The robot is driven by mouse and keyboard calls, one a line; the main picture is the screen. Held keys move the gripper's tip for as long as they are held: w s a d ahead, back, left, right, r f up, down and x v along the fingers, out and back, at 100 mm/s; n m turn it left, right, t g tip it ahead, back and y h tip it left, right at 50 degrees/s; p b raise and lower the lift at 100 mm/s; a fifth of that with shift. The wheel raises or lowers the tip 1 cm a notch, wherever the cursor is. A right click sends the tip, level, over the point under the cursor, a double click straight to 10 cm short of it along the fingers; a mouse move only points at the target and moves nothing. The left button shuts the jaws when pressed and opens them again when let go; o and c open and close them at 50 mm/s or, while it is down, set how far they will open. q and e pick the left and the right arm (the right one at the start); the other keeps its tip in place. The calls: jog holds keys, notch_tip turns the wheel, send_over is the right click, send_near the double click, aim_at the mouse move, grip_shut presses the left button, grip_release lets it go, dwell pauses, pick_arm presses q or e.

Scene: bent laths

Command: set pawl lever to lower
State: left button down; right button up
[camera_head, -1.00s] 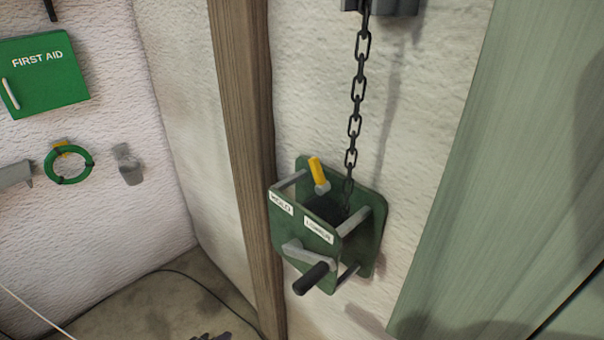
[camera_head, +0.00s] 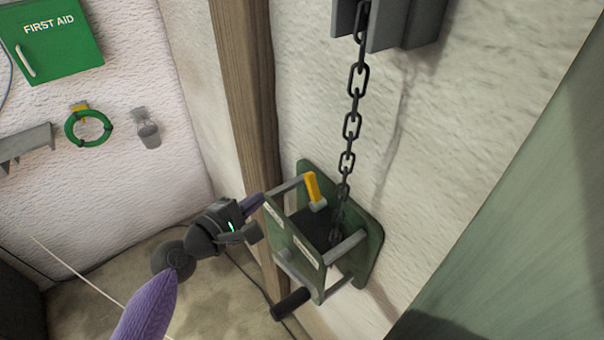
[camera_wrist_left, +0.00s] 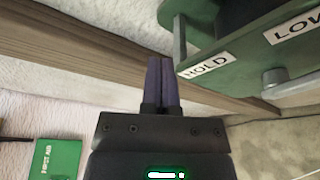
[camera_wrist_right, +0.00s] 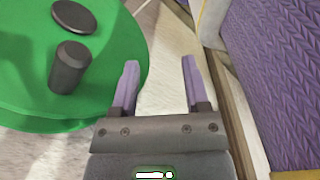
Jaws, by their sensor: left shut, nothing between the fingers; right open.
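The pawl lever (camera_head: 312,187) has a yellow handle and stands near upright, leaning slightly left, between the winch's two green plates. The winch (camera_head: 367,225) is on the wall, with HOLD (camera_wrist_left: 207,65) and LOWER (camera_wrist_left: 292,27) labels on its front plate; LOWER is cut off in the left wrist view. My left gripper (camera_head: 261,198) is shut and empty, just left of the winch, on the HOLD side, apart from the lever. Its fingers (camera_wrist_left: 162,60) hide no lever in the left wrist view. My right gripper (camera_wrist_right: 158,62) is open and empty, away from the winch.
A chain (camera_head: 352,125) hangs into the winch. The crank grip (camera_head: 290,303) sticks out at the lower front. A wooden post (camera_head: 243,90) stands behind the left gripper. A green round thing (camera_wrist_right: 25,85) with a black cylinder lies near the right gripper.

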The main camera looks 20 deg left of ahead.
aim_at(314, 191)
pick_arm(q)
jog(key=w+d+p, duration=0.3)
jog(key=w+d, duration=0.3)
jog(key=w, duration=0.1)
jog(key=shift+d+r, duration=0.15)
jog(key=shift+w, duration=0.1)
dwell(0.4)
